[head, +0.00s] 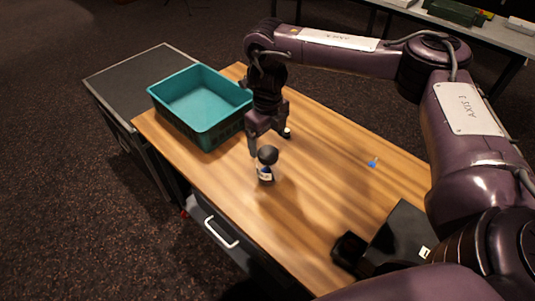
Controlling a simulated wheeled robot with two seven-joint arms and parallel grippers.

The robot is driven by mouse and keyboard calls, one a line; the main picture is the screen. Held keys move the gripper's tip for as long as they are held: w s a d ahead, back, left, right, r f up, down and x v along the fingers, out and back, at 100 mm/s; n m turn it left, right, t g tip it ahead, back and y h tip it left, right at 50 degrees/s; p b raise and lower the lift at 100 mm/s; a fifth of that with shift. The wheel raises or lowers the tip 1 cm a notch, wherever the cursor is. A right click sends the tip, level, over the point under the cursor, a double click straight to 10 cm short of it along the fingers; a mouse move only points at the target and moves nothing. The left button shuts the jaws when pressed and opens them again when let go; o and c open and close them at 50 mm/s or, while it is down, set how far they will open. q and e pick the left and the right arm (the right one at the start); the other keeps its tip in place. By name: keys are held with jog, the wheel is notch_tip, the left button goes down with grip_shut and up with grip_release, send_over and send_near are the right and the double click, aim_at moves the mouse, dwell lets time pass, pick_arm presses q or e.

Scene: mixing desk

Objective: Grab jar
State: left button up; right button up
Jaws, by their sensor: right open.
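A small jar (266,175) with a round black lid and a white and blue label stands upright on the wooden desk (325,185). My right gripper (269,138) points down just behind the jar, close to its lid. Its fingers are apart with nothing visibly held between them. I cannot tell whether a finger touches the jar. A small dark and white item (286,133) shows by the right finger and is partly hidden. My left gripper is not in view.
An empty teal crate (199,104) stands at the desk's far left, close to my right gripper. A small blue item (373,162) lies to the right. A black box-like device (398,232) sits at the near right. The desk's middle is clear.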

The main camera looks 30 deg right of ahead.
aim_at(268, 152)
jog(key=f, duration=0.1)
jog(key=s+f, duration=0.1)
jog(key=f, duration=0.1)
jog(key=shift+a+f+b, duration=0.15)
jog(key=shift+b, duration=0.15)
notch_tip(268, 152, down, 3)
jog(key=shift+f+p, duration=0.2)
jog(key=shift+p, duration=0.1)
jog(key=shift+f, duration=0.3)
jog(key=c, duration=0.8)
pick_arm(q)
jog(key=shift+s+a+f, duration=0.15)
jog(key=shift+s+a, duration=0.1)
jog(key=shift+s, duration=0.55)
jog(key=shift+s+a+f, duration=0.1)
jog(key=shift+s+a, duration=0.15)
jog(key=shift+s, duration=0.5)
pick_arm(e)
jog(key=c, duration=0.4)
jog(key=shift+o, duration=0.2)
jog(key=shift+w+r, duration=0.1)
